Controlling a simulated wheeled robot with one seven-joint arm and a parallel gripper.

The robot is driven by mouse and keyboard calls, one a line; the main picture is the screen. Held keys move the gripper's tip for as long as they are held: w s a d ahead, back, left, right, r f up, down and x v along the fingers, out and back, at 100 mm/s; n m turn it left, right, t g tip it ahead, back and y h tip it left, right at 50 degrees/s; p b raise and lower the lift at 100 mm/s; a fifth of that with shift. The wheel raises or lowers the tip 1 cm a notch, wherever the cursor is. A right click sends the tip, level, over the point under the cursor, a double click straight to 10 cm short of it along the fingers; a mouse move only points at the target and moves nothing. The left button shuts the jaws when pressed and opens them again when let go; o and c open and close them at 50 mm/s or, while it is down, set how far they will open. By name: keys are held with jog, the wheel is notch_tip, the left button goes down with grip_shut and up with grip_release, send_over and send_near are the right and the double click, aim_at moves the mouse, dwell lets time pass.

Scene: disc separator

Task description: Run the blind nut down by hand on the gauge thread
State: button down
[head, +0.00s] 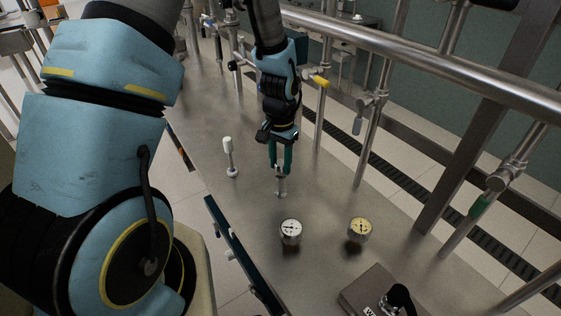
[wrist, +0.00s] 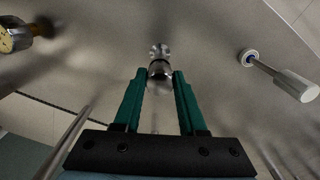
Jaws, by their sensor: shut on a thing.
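My gripper (head: 280,172) points down over the metal bench, its green fingers closed around the top of a short upright metal stem (head: 281,188). In the wrist view the fingertips (wrist: 159,74) sit on either side of a shiny, rounded metal piece (wrist: 159,68), which I take to be the blind nut. The stem's lower part (wrist: 160,48) shows just beyond it, in line with the piece. The thread itself is hidden, so I cannot tell how far down the nut sits.
A white-capped post (head: 229,150) stands to the left; it also shows in the wrist view (wrist: 295,87). A white-faced gauge (head: 291,230) and a yellow-faced gauge (head: 359,229) are nearer. Pipes (head: 371,110) rise along the right side.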

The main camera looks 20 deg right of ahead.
jog(key=shift+w+d+r+m, duration=0.1)
jog(key=shift+r+m, duration=0.05)
jog(key=shift+m, duration=0.65)
jog(key=m+p, duration=0.1)
jog(key=m, duration=0.2)
jog(key=shift+c, duration=2)
grip_release()
jog(key=shift+r+p, duration=0.6)
jog(key=shift+r, duration=1)
